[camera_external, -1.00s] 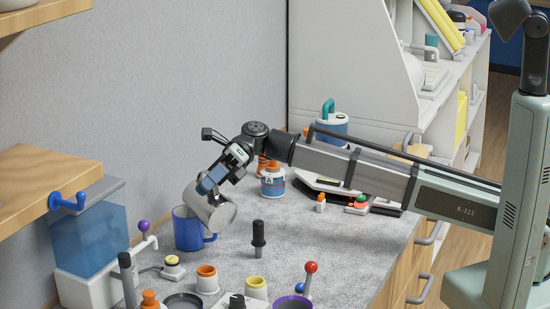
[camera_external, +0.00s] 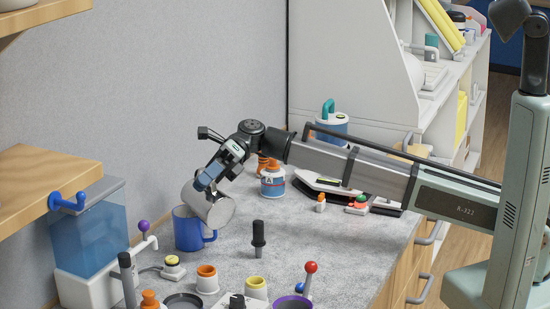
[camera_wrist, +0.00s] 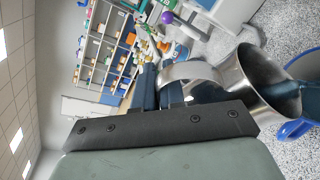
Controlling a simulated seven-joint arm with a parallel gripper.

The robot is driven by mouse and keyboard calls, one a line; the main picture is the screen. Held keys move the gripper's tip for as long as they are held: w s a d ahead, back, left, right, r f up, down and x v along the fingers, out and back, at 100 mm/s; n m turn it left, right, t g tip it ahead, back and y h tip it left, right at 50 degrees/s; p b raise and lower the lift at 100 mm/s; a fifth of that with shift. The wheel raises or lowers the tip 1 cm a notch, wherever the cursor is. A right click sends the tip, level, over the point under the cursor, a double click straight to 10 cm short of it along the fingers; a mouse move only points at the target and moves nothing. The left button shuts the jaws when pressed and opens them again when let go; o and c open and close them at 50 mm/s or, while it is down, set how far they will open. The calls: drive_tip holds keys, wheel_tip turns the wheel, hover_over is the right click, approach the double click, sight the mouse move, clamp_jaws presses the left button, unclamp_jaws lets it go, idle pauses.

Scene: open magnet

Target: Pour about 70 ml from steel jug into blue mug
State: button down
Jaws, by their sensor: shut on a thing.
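The steel jug (camera_external: 207,208) is tilted above the blue mug (camera_external: 188,234), in the external view. My gripper (camera_external: 208,181) is shut on the jug, and its fingers (camera_wrist: 150,88) are at the jug's handle in the wrist view. The jug's body (camera_wrist: 243,78) is on the right there, with its mouth toward the right edge. A dark blue-teal shape lies in and past the mouth; I cannot tell whether it is flowing liquid. The blue mug (camera_wrist: 297,130) shows partly behind the jug. The mug stands upright on the counter; its inside is hidden, so its level cannot be seen.
A blue water tank (camera_external: 90,240) stands left of the mug. A black-handled tool (camera_external: 258,238) stands to the right. Several small jars and a red-knobbed lever (camera_external: 310,268) are in front. A white-and-blue bottle (camera_external: 272,182) is behind. Grey counter between is clear.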

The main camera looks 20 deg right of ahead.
sight(218, 201)
drive_tip(key=shift+w+a+r, duration=0.1)
drive_tip(key=shift+w+r, duration=0.05)
drive_tip(key=shift+w, duration=0.05)
drive_tip(key=s, duration=0.1)
drive_tip(key=s+d+f, duration=0.1)
drive_tip(key=s+n, duration=0.1)
drive_tip(key=shift+s+d+f+t, duration=0.1)
drive_tip(key=shift+d+f+t, duration=0.15)
drive_tip(key=shift+t, duration=0.15)
drive_tip(key=shift+a, duration=0.1)
drive_tip(key=shift+s+d+f+n+t, duration=0.3)
drive_tip(key=shift+s+f+n, duration=0.2)
drive_tip(key=shift+f+n, duration=0.25)
drive_tip(key=shift+s+d+f+n+t, duration=0.1)
drive_tip(key=shift+s+f+n+t, duration=0.2)
drive_tip(key=shift+n+t, duration=0.35)
drive_tip(key=shift+s, duration=0.1)
idle(0.6)
